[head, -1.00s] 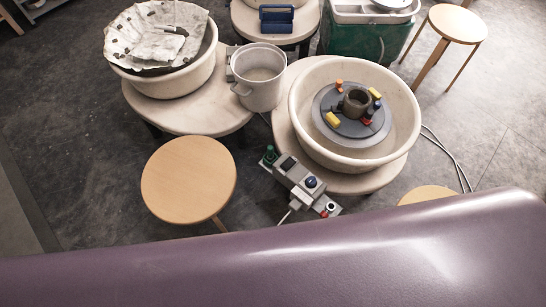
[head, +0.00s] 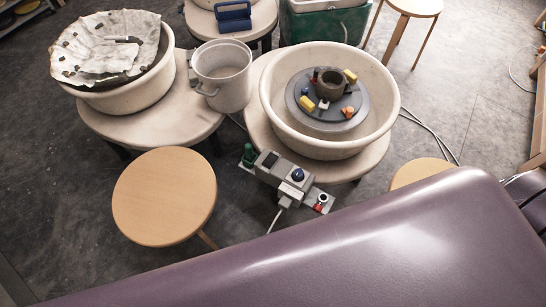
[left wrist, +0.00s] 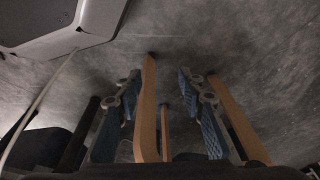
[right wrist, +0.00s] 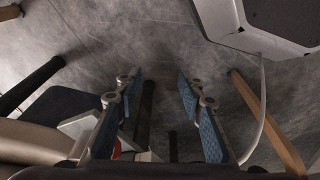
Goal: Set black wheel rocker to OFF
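A grey control box (head: 283,174) sits at the front of the right-hand wheel. The wheel has a dark grey wheel head (head: 326,103) with coloured clamps, inside a pale basin (head: 276,125). In the left wrist view my left gripper (left wrist: 160,80) is open and empty, pointing at the floor. In the right wrist view my right gripper (right wrist: 156,84) is open and empty too. Neither gripper shows in the head view.
A wooden stool (head: 164,197) stands left of the box, another (head: 420,172) to its right. A pale bucket (head: 224,88) stands between the wheels. The left basin (head: 138,98) holds a stained cloth (head: 105,50). A green item (head: 249,154) and red part (head: 318,208) flank the box.

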